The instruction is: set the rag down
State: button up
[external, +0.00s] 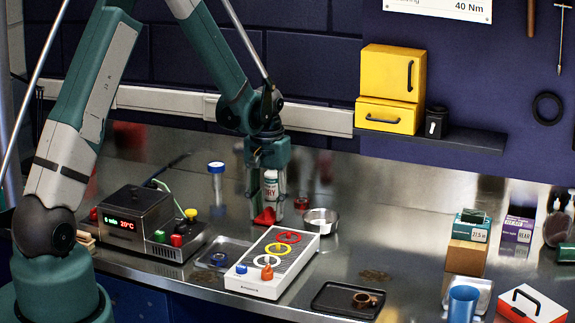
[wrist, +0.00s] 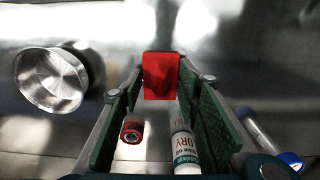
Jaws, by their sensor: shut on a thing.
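The red rag (external: 264,217) is low over the steel bench, under my gripper (external: 266,207). In the wrist view the rag (wrist: 161,76) sits between the tips of my gripper (wrist: 160,88), which is shut on it. The fingers point down in the external view. I cannot tell whether the rag's lower edge touches the bench (external: 425,225). A white bottle with a DRY label (external: 271,186) stands by the fingers and is partly hidden by them; it also shows in the wrist view (wrist: 184,150).
A steel bowl (external: 321,221) and a small red item (external: 301,202) are right of the rag. A white box with coloured rings (external: 272,262) lies in front. A blue-capped tube (external: 216,180) and a heater unit (external: 140,222) are left.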

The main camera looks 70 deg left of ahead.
aim_at(268, 209)
jog(key=shift+f, duration=0.2)
jog(key=o, duration=0.8)
jog(key=shift+c, duration=0.2)
jog(key=shift+r, duration=0.2)
notch_tip(268, 209, up, 12)
dwell(0.5)
dwell(0.6)
